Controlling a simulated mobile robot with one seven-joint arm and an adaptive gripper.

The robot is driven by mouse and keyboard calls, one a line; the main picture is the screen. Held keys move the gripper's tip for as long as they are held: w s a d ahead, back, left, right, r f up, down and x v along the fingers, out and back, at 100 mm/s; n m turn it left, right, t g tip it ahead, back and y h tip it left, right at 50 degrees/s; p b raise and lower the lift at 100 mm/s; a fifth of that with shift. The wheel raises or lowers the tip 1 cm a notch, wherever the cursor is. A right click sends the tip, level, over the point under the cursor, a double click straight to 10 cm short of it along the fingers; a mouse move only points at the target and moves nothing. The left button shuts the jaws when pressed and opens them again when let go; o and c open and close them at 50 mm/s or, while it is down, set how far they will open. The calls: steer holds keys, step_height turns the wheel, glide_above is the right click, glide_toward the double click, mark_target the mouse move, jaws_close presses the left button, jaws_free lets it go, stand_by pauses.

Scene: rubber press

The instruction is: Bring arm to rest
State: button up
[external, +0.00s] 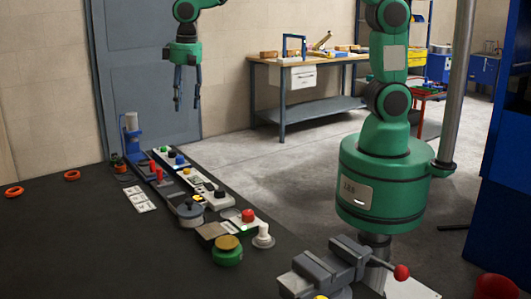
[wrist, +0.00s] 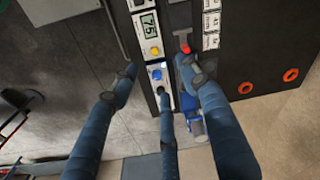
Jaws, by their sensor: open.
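My green arm hangs at the top of the external view. My gripper (external: 187,103) points down with its dark fingers apart and nothing between them. It hangs in the air above and behind the far end of the control panel strip (external: 215,198). In the wrist view, my gripper (wrist: 150,80) shows three spread blue fingers. The panel's yellow button (wrist: 154,51) and blue button (wrist: 156,74) lie below them, with a display reading 75 nearby. No finger visibly touches a thing.
The dark table (external: 80,240) carries the panel, a blue press (external: 131,135), and two orange rings (external: 13,192) (external: 72,175) at the left. A grey vise (external: 325,268) stands at the front edge. A workbench (external: 300,60) stands by the wall. The air around my gripper looks clear.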

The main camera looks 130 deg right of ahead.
steer(key=s+a+r+n+t+b, duration=0.1)
steer(key=s+a+r+n, duration=0.35)
steer(key=a, duration=0.65)
steer(key=s+a+r+n+t+b, duration=0.15)
steer(key=s+a+r, duration=0.45)
steer(key=a, duration=0.6)
steer(key=s+a+n+t, duration=0.2)
steer(key=s+a+n, duration=0.3)
steer(key=s+a, duration=0.8)
steer(key=s, duration=0.2)
steer(key=shift+s+n+y+b, duration=0.35)
steer(key=shift+n+y+b, duration=0.05)
steer(key=shift+a+t, duration=0.1)
steer(key=shift+t, duration=0.15)
